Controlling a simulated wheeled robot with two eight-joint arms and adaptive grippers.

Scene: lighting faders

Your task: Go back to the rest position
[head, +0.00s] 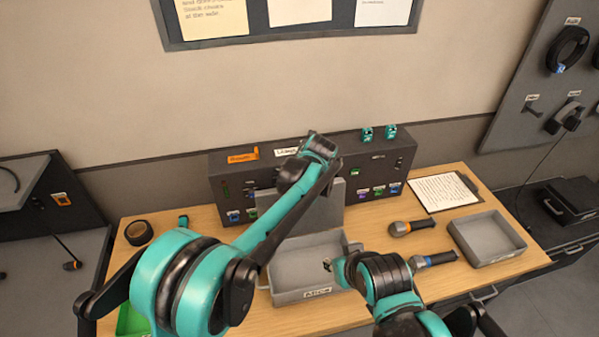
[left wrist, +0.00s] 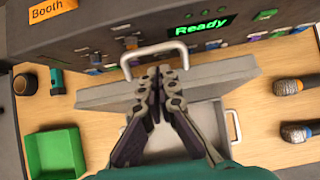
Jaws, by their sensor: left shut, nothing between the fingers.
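My left gripper (left wrist: 163,72) is shut and empty in the left wrist view. Its fingertips overlap the handle (left wrist: 137,54) of an upright grey panel; I cannot tell whether they touch it. In the head view my left arm reaches across the table to the dark fader console (head: 395,160), and its fingers are hidden behind the wrist. The console's display (left wrist: 203,24) reads "Ready" in green. My right gripper (head: 329,265) hangs over the right part of the labelled grey tray; its fingers are too small to read.
The grey tray (head: 287,298) stands before the upright grey panel (head: 331,216). Two microphones (head: 410,228) (head: 436,260) lie at right, near another grey tray (head: 515,254) and a clipboard (head: 445,193). A tape roll (head: 139,233) and green bin (left wrist: 55,152) are at left.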

